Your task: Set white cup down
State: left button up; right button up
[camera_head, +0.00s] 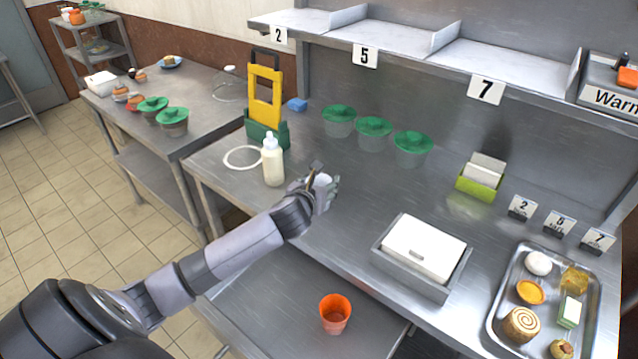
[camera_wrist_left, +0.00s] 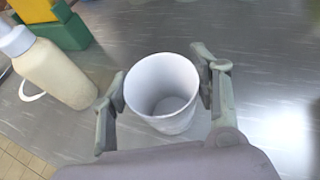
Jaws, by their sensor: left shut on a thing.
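The white cup (camera_wrist_left: 162,92) is upright and empty in the left wrist view, between the two fingers of my left gripper (camera_wrist_left: 165,100). In the head view the cup (camera_head: 322,181) shows only partly, as the gripper (camera_head: 320,190) covers much of it. My left gripper is shut on the cup, over the steel counter (camera_head: 340,225) near its front edge. I cannot tell whether the cup's base touches the counter. My right gripper is not in view.
A cream squeeze bottle (camera_head: 272,162) stands just left of the gripper, with a white ring (camera_head: 228,160) beside it. Green-lidded containers (camera_head: 374,132) stand behind. A white box in a grey tray (camera_head: 415,277) is to the right. An orange cup (camera_head: 335,312) is on the lower shelf.

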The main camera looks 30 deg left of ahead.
pick_arm(q)
jog(key=shift+f, duration=0.15)
jog(key=o, duration=1.1)
jog(key=shift+s+r, duration=0.2)
jog(key=shift+r, duration=0.05)
jog(key=v, duration=1.1)
jog(key=shift+s+d+r, duration=0.1)
jog(key=shift+s+r, duration=0.05)
jog(key=shift+s, duration=0.15)
